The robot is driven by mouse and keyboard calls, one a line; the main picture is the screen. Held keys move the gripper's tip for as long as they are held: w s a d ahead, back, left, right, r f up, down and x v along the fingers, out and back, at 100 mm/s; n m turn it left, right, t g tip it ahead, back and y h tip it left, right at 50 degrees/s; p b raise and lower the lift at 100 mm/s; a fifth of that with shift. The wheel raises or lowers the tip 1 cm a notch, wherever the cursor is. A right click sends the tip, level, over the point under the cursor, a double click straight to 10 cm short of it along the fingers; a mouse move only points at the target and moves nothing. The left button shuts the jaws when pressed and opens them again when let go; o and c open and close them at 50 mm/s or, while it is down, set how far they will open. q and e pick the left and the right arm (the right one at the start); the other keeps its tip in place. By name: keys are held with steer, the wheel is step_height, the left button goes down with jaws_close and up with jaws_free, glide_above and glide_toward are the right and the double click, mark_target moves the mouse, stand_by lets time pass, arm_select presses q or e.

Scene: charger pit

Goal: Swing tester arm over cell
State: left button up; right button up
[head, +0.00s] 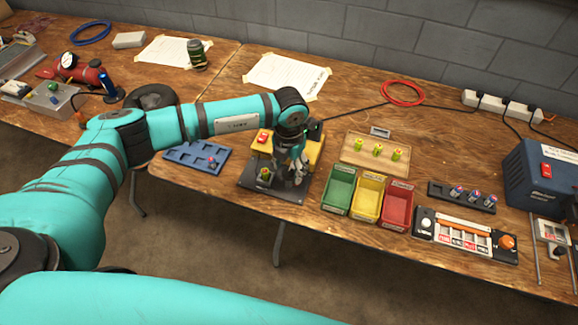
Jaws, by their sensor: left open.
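The tester stands on a dark base plate (287,191) near the front edge of the table, with yellow parts and a red switch (263,137). A small green-topped cell (265,174) stands on the left front of the plate. My left gripper (300,174) is open and points down over the right part of the tester, to the right of the cell. The gripper covers much of the tester, so I cannot make out its swing arm or whether the fingers touch it. My right gripper is not in view.
A blue tray (190,158) lies left of the tester. Green (338,190), yellow (367,197) and red (397,206) bins stand close on its right. Behind them, a wooden board (357,154) holds several cells. An orange-knobbed panel (466,238) lies further right.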

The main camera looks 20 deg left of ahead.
arm_select(q)
steer(key=shift+f, duration=0.4)
steer(key=shift+c, duration=0.2)
jaws_close()
